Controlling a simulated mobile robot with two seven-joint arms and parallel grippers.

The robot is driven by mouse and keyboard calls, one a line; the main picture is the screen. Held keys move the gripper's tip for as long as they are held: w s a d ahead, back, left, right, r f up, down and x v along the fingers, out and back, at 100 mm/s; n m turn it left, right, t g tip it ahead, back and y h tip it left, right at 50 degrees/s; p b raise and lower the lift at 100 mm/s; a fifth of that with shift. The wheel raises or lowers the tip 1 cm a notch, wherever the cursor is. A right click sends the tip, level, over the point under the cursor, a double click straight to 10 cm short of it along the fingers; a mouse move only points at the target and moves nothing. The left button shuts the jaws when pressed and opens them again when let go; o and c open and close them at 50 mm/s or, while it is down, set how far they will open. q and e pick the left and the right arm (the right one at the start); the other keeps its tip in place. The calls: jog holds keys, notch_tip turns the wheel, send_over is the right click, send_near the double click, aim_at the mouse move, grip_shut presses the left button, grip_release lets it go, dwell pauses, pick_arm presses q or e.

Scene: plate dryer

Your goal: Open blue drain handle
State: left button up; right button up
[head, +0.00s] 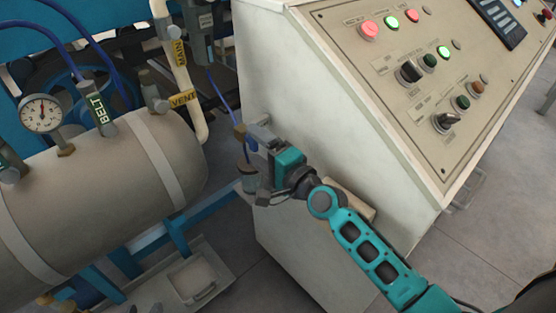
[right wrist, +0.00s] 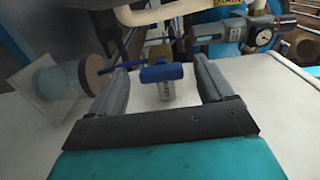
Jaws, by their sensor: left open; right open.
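The blue drain handle (right wrist: 160,73) shows in the right wrist view as a short blue bar above a pale metal body. In the head view only a little blue of the handle (head: 251,144) shows by the cabinet's left side, partly hidden by my gripper. My right gripper (right wrist: 161,66) is open, with one finger on each side of the handle and a visible gap to each. In the head view the right gripper (head: 249,158) points left at the fitting. My left gripper is not in view.
The white control cabinet (head: 300,95) with buttons and knobs stands right beside the gripper. A grey tank (head: 110,180) with a gauge (head: 40,113) lies to the left. A clear filter bowl (right wrist: 62,80) hangs left of the fingers. A metal tray (head: 190,278) is on the floor below.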

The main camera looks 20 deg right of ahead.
pick_arm(q)
jog(key=shift+a+f+b, duration=0.1)
jog(key=shift+f+b, duration=0.15)
jog(key=shift+b, duration=0.1)
pick_arm(e)
jog(key=v, duration=1.2)
jog(key=shift+r, duration=0.1)
pick_arm(q)
jog(key=s+a+r+y+p, duration=0.1)
jog(key=a+r+p, duration=0.2)
jog(key=p, duration=0.6)
notch_tip(320, 180, up, 2)
jog(key=shift+s+r, duration=0.1)
jog(key=shift+s, duration=0.15)
pick_arm(e)
jog(key=s+a+f+n+g+h, duration=0.2)
jog(key=s+f+n+g+h, duration=0.2)
jog(key=s+f+n, duration=0.5)
jog(key=s+n+g, duration=0.1)
jog(key=n+g, duration=0.1)
jog(key=n, duration=0.5)
jog(key=shift+a, duration=0.15)
